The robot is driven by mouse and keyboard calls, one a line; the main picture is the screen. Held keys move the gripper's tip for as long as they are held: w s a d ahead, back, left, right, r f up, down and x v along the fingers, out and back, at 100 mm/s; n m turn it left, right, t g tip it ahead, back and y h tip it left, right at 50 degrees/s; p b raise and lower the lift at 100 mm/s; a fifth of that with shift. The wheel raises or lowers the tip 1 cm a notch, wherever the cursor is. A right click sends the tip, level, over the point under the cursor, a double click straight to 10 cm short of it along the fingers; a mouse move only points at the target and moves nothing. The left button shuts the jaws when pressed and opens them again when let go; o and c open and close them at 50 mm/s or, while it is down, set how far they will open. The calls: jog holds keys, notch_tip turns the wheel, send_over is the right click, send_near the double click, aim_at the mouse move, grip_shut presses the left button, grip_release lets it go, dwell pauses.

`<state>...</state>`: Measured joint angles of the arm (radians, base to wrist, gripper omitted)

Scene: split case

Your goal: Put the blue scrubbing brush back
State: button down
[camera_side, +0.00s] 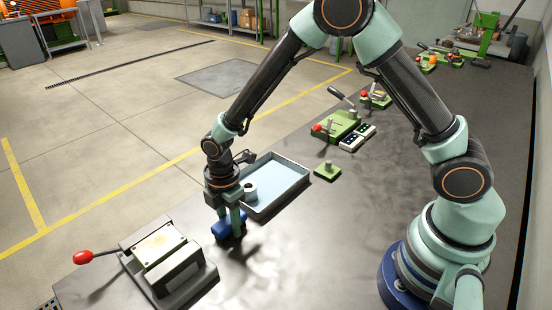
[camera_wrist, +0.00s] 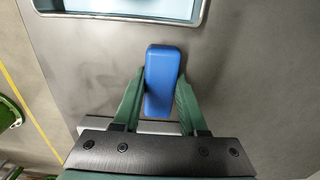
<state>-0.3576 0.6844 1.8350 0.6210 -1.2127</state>
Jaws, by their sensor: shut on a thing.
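The blue scrubbing brush (camera_side: 228,229) is at the dark bench top, left of the middle in the side view. It also shows as a long blue block in the wrist view (camera_wrist: 162,80). My gripper (camera_side: 232,218) points down at it. Its green fingers close on the brush's two long sides in the wrist view (camera_wrist: 160,100). I cannot tell whether the brush touches the bench. Its underside is hidden.
A vise with a red-knobbed lever (camera_side: 165,260) stands at front left. Green fixtures (camera_side: 342,124) stand farther back. The bench right of the brush is clear.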

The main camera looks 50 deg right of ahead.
aim_at(229, 219)
jog(key=shift+c, duration=2.2)
grip_release()
jog(key=shift+f, duration=0.1)
notch_tip(229, 219, up, 12)
jog(key=s+d+r+m+t, duration=0.2)
jog(key=s+d+r+m, duration=0.3)
jog(key=m, duration=0.4)
jog(key=s+d+r+m+t, duration=0.3)
jog(key=s+d+r+m, duration=0.2)
jog(key=d+r+m, duration=0.2)
jog(key=d+m, duration=0.2)
jog(key=shift+s+d+r+t, duration=0.3)
jog(key=shift+r, duration=0.1)
